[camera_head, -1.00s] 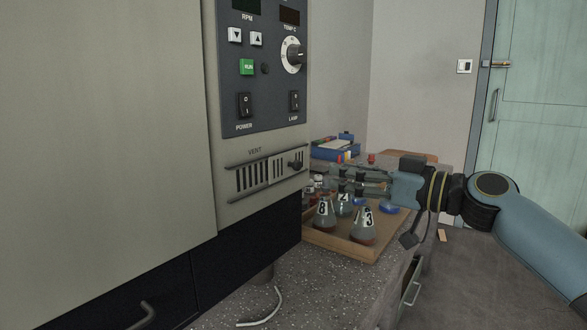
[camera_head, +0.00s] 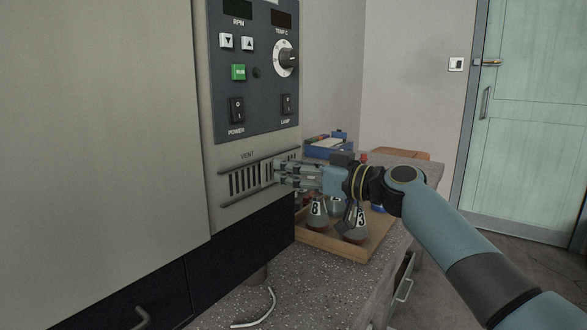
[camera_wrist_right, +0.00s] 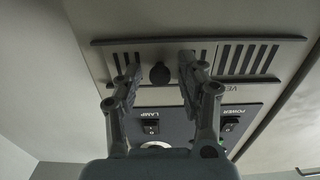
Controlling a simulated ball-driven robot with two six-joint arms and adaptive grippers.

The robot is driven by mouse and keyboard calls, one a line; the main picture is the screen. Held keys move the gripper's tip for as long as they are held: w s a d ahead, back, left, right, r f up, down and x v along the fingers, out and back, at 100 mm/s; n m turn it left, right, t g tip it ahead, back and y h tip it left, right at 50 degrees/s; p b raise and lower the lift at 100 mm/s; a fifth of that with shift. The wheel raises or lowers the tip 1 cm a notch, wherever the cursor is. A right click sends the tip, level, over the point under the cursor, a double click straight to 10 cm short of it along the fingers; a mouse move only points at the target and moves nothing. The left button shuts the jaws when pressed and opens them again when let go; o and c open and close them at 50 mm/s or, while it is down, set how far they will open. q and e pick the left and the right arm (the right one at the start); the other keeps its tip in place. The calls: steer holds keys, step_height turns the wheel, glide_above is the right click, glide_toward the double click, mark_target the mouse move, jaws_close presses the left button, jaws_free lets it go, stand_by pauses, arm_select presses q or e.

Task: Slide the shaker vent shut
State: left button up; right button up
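The shaker vent (camera_head: 248,182) is a slotted panel between two rails on the cabinet front, below the controls. It also shows upside down in the right wrist view (camera_wrist_right: 247,59), with a row of dark slots bare. The slider's dark round knob (camera_wrist_right: 158,74) stands out in that view; in the head view my fingers hide it. My right gripper (camera_head: 281,172) is at the vent's right end. In the wrist view its two fingers (camera_wrist_right: 160,72) are spread on either side of the knob, with a gap on each side. My left gripper is out of view.
The control panel (camera_head: 254,70) with dial and switches is above the vent. A wooden tray (camera_head: 335,246) with numbered flasks (camera_head: 356,226) stands on the speckled bench (camera_head: 300,290), below and right of my right gripper. A blue box (camera_head: 327,150) sits behind.

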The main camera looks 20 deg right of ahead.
mark_target(246, 179)
jaws_close()
steer(key=s+a, duration=0.3)
steer(key=a, duration=0.1)
steer(key=s+a+p, duration=0.1)
steer(key=s+a, duration=0.1)
steer(key=a, duration=0.1)
steer(key=shift+s+a+f, duration=0.1)
steer(key=shift+s+f, duration=0.05)
steer(key=shift+s, duration=0.2)
steer(key=shift+c, duration=1.8)
jaws_free()
steer(key=o, duration=0.5)
steer(key=shift+s+a, duration=0.1)
steer(key=shift+a, duration=0.05)
